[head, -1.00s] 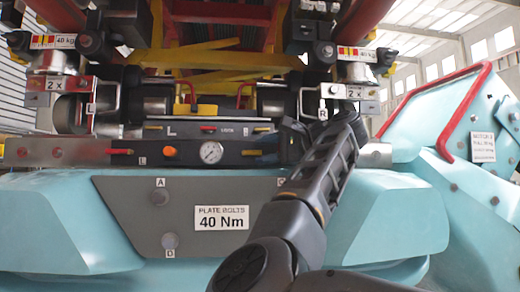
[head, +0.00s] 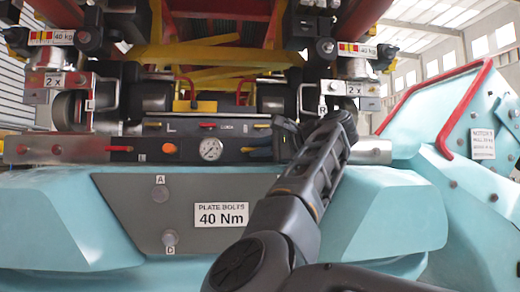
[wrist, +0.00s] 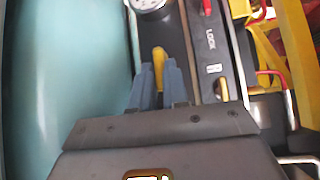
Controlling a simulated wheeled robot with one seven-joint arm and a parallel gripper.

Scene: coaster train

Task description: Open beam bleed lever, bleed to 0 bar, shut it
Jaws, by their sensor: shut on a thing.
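My gripper (wrist: 160,85) is shut on a yellow lever (wrist: 159,62) in the wrist view, with a blue-grey finger on each side of it. The lever's tip sticks out past the fingertips toward the gauge. In the head view this yellow lever (head: 257,150) seems to be the one on the dark lower panel, right of the round pressure gauge (head: 211,149). The gauge also shows at the top of the wrist view (wrist: 150,4), cut off by the frame edge. Its reading is too small to tell. My wrist and forearm hide the panel's right end.
An orange knob (head: 169,149) sits left of the gauge. Above is a row with a red lever (head: 207,125) marked LOCK and another yellow lever (head: 262,126). Red handles (head: 243,92) stand behind. Turquoise housings (head: 390,215) flank the grey plate (head: 130,205) below.

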